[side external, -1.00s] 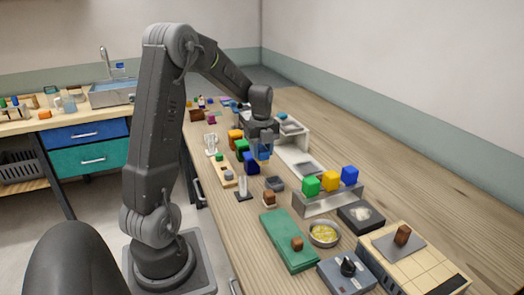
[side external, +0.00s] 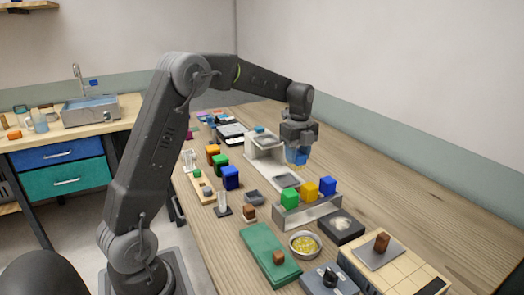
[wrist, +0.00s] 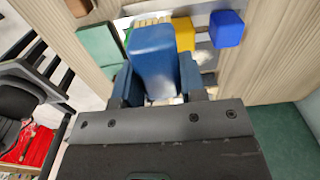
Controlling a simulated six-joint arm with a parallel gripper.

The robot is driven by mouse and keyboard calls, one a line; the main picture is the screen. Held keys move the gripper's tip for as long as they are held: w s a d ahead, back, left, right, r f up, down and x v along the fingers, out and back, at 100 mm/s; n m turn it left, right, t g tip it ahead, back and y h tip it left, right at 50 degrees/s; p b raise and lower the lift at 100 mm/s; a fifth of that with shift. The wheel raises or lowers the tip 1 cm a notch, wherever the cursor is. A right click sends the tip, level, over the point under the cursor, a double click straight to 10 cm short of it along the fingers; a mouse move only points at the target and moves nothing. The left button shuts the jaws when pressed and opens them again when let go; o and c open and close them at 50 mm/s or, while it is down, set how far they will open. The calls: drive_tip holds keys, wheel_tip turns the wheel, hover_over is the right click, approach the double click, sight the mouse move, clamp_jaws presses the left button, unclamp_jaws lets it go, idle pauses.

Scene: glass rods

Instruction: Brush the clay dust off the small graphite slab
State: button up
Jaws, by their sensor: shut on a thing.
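The dark graphite slab (side external: 340,228) lies on the wooden bench near the front right in the side view, with a pale patch of clay dust on its top. My gripper (side external: 298,149) is shut on a brush (side external: 299,162) with a blue handle and yellowish bristles pointing down. It holds the brush in the air behind the row of coloured cubes, apart from the slab. In the wrist view the blue brush handle (wrist: 153,60) sits between the blue jaws of my gripper (wrist: 158,82).
Green (side external: 289,199), yellow (side external: 309,191) and blue (side external: 327,186) cubes stand on a metal riser (side external: 305,210) between brush and slab. The bench's right side is clear.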

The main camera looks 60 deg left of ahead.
drive_tip(key=w+d, duration=0.4)
drive_tip(key=d, duration=0.5)
drive_tip(key=w+d, duration=0.4)
drive_tip(key=d, duration=0.5)
drive_tip(key=shift+s+f, duration=0.1)
drive_tip(key=shift+f, duration=6.1)
drive_tip(key=shift+a+f, duration=0.45)
drive_tip(key=shift+f, duration=0.15)
drive_tip(key=shift+a, duration=3)
drive_tip(key=shift+d, duration=3.5)
drive_tip(key=shift+s+a, duration=0.4)
drive_tip(key=shift+a, duration=3.1)
drive_tip(key=shift+d, duration=3.5)
wheel_tip(320, 180, up, 8)
